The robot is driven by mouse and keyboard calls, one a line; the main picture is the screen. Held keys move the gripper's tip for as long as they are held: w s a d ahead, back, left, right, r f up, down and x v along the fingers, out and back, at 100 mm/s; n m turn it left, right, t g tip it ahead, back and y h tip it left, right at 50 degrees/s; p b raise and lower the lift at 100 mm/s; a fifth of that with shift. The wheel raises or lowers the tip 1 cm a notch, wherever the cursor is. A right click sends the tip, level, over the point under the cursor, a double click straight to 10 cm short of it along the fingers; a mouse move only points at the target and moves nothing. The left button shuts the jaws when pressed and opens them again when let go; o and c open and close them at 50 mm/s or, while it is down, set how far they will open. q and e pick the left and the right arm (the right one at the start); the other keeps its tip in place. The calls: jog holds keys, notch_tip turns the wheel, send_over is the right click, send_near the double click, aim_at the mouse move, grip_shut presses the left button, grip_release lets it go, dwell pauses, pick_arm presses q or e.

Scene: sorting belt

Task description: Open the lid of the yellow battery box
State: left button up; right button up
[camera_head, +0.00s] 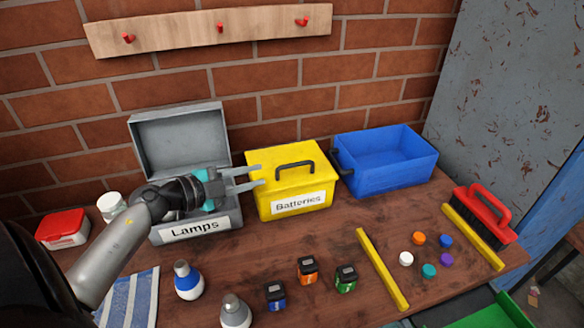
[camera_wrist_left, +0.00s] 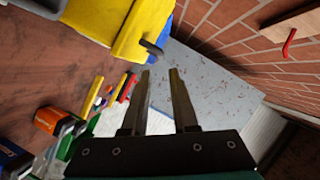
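The yellow battery box (camera_head: 287,198), labelled "Batteries", stands on the wooden table with its lid (camera_head: 280,165) closed and a dark handle (camera_head: 295,166) on top. My left gripper (camera_head: 258,175) is at the box's left side, in front of the grey lamps box, its two fingers apart and pointing right. In the left wrist view the fingers (camera_wrist_left: 160,80) are spread with nothing between them. The yellow box (camera_wrist_left: 130,30) and its dark handle (camera_wrist_left: 152,49) show there at the top, left of the fingers. Whether a finger touches the box I cannot tell. My right gripper is not in view.
The grey lamps box (camera_head: 182,132) stands open at left. An empty blue bin (camera_head: 385,175) is at right. Lamps, batteries (camera_head: 307,269), colored caps, a yellow bar (camera_head: 382,269) and a red brush (camera_head: 484,214) lie in front. A brick wall with a peg rail (camera_head: 210,30) is behind.

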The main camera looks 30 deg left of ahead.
aim_at(287, 167)
pick_arm(q)
jog(key=b+x, duration=0.2)
jog(key=x, duration=0.8)
jog(key=shift+w+d+f, duration=0.15)
jog(key=shift+w, duration=0.4)
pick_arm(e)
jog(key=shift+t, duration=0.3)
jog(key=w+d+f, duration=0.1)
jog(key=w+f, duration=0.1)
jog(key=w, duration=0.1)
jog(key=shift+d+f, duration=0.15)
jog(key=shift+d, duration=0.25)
pick_arm(q)
jog(key=c, duration=0.4)
grip_shut()
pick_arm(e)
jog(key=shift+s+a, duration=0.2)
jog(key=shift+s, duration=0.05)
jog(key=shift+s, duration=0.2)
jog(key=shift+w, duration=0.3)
